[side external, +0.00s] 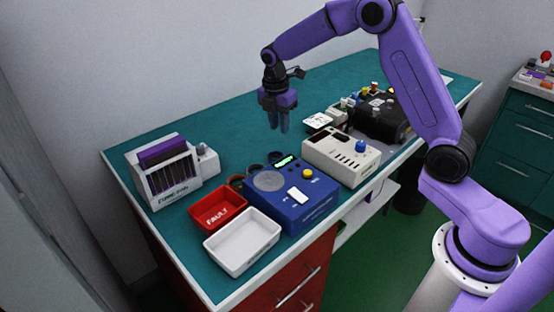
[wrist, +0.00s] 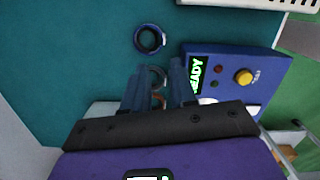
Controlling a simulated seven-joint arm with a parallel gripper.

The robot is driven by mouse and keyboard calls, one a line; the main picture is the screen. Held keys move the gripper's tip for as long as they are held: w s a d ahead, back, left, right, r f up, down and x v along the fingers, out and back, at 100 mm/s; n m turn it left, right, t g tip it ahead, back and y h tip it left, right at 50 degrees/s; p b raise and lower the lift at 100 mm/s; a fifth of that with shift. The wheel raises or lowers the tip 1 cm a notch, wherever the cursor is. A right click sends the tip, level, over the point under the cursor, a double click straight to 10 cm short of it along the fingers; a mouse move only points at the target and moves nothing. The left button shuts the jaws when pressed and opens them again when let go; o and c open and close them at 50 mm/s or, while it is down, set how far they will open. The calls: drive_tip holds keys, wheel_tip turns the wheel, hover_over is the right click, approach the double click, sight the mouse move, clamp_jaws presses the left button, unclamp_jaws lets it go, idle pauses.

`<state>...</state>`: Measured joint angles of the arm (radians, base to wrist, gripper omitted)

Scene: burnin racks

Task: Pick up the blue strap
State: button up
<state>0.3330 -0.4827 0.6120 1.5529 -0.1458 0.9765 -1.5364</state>
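The blue strap (wrist: 150,39) is a dark blue ring lying on the teal bench top, beside the blue tester box (wrist: 225,70). In the side view it appears to be the farthest ring (side external: 275,157) of a short row by the box, though its colour is hard to tell there. My gripper (side external: 278,128) is above the bench, pointing down, with nothing held. In the wrist view my gripper (wrist: 158,65) shows a gap between its fingers. Beyond that gap are a grey ring and a reddish ring, partly hidden. The blue ring lies clear of the fingers, ahead of their tips.
A red FAULT tray (side external: 217,197) and a white tray (side external: 242,264) stand at the near edge. A rack with purple boards (side external: 165,170) is left. A cream device (side external: 341,160) and a black case (side external: 381,125) stand right. The bench behind the rings is clear.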

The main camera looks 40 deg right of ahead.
sight(282, 155)
drive_tip(key=f, duration=0.4)
drive_tip(key=d+f, duration=0.1)
drive_tip(key=f, duration=0.7)
drive_tip(key=shift+d+f, duration=0.1)
drive_tip(key=shift+d, duration=0.05)
drive_tip(key=shift+c, duration=0.2)
clamp_jaws()
